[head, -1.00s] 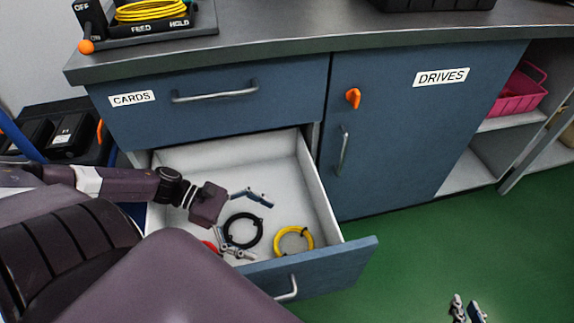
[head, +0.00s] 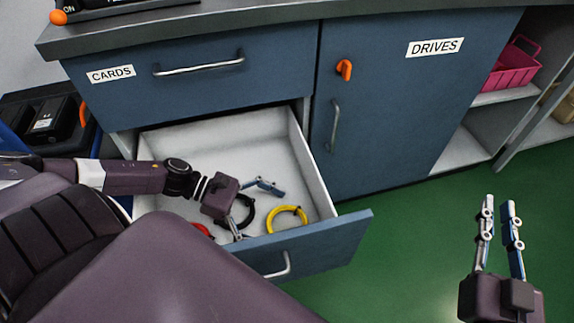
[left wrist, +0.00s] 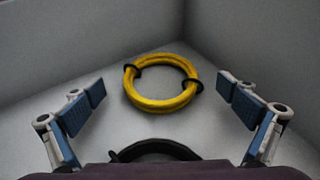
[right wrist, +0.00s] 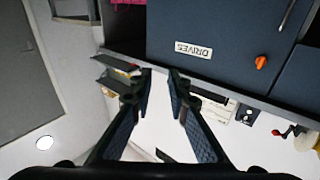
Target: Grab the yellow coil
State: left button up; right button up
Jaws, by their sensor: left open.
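The yellow coil (head: 287,218) lies in the open drawer, near its front right corner. In the left wrist view the yellow coil (left wrist: 161,83) lies flat, with dark ties on both sides, ahead of and between my fingers. My left gripper (head: 254,205) is inside the drawer, left of the coil, open and empty; its fingers show in the left wrist view (left wrist: 161,110). A black coil (head: 240,212) lies below my left gripper, partly hidden by it. A bit of a red coil (head: 202,229) shows further left. My right gripper (head: 500,215) is over the green floor, fingers apart and empty.
The drawer's front panel (head: 330,242) and side walls surround the coils. A closed CARDS drawer (head: 190,85) is above it. The DRIVES cabinet door (head: 400,110) is shut, to the right. A pink bin (head: 512,66) sits on a shelf. Open green floor lies right.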

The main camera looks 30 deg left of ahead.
pick_arm(q)
jog(key=shift+x, duration=0.85)
jog(key=c, duration=1.3)
pick_arm(e)
jog(key=r, duration=0.1)
jog(key=r+t, duration=0.2)
jog(key=shift+s+a+r, duration=0.15)
jog(key=shift+s+r, duration=0.1)
jog(key=shift+r, duration=0.1)
pick_arm(q)
jog(key=shift+r, duration=0.2)
pick_arm(e)
jog(key=shift+f, duration=0.1)
